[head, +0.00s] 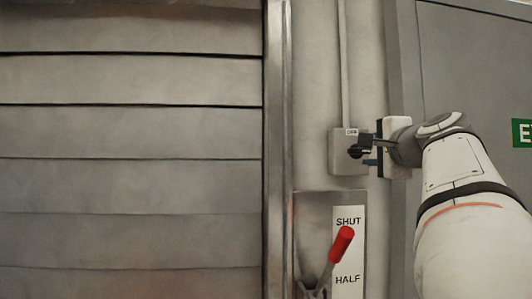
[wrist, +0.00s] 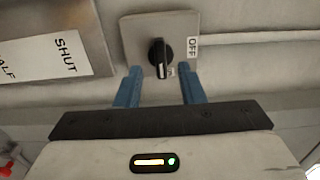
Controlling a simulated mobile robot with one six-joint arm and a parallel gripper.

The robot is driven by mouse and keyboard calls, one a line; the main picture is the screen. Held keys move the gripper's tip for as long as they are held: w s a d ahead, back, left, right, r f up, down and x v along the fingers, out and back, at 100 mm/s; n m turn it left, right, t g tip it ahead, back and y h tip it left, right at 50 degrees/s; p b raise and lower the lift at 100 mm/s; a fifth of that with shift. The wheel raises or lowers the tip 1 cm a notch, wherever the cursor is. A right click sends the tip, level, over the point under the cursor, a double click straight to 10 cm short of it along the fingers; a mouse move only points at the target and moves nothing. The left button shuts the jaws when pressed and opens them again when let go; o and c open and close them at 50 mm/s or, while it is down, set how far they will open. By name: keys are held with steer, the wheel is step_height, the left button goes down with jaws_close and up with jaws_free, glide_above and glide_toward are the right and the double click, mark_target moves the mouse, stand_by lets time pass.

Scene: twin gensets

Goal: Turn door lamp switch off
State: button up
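The door lamp switch is a grey box (head: 338,152) on the wall, with a black rotary knob (head: 356,152). In the wrist view its plate (wrist: 132,38) carries an OFF label (wrist: 193,47) at the right. The black knob (wrist: 160,55) has a white mark at its lower end, pointing down toward my gripper and not at OFF. A second small label by that end is partly hidden. My gripper (wrist: 160,69) is open, its two blue fingers apart on either side of the knob's lower end. I cannot tell whether they touch it.
A lever with a red handle (head: 341,244) and a SHUT/HALF plate (head: 348,265) is below the switch. A slatted shutter (head: 130,130) fills the left. A grey door (head: 475,70) with a green sign (head: 522,133) is at the right. A conduit (head: 345,60) runs up from the switch box.

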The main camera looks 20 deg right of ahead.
mark_target(361, 151)
steer(key=p+x, duration=0.2)
steer(key=x, duration=0.4)
steer(key=shift+w+d, duration=0.25)
steer(key=shift+c, duration=0.2)
jaws_close()
